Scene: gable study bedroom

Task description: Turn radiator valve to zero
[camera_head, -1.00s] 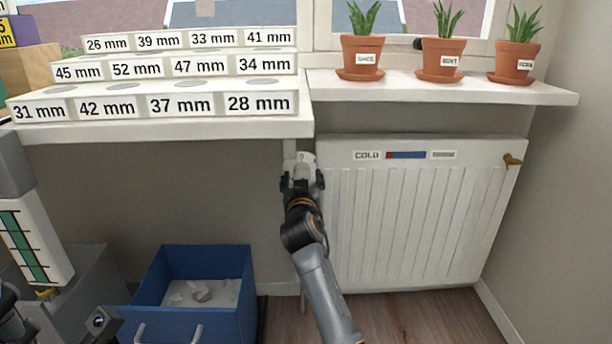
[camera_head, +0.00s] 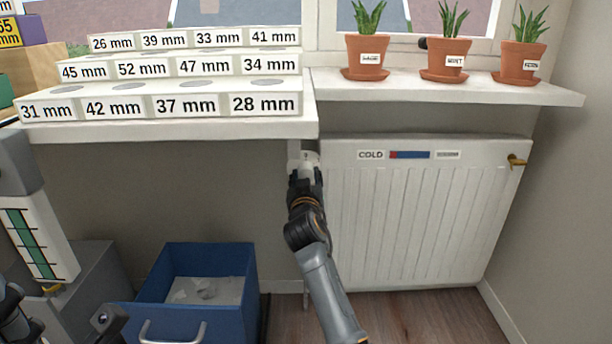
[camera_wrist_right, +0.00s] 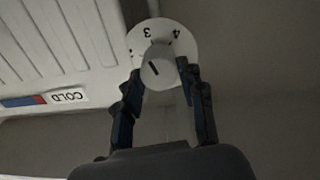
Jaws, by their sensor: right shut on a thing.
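The white radiator valve (camera_head: 310,157) is at the upper left side of the radiator (camera_head: 420,215). In the right wrist view the valve knob (camera_wrist_right: 157,68) has a short dark line on its front, and the dial (camera_wrist_right: 160,36) behind it shows a 3 and a 4. My right gripper (camera_head: 304,172) is at the valve. Its two fingers (camera_wrist_right: 160,82) are on either side of the knob and shut on it, hiding part of it in the head view. Dark parts of mine are at the lower left of the head view; the left gripper's jaws cannot be made out.
A white shelf edge (camera_head: 200,130) with stepped, millimetre-labelled rows is above and left of the valve. Three potted plants stand on the windowsill (camera_head: 400,88) above the radiator. A blue bin (camera_head: 210,318) stands on the floor at left. A COLD label (camera_head: 371,155) marks the radiator.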

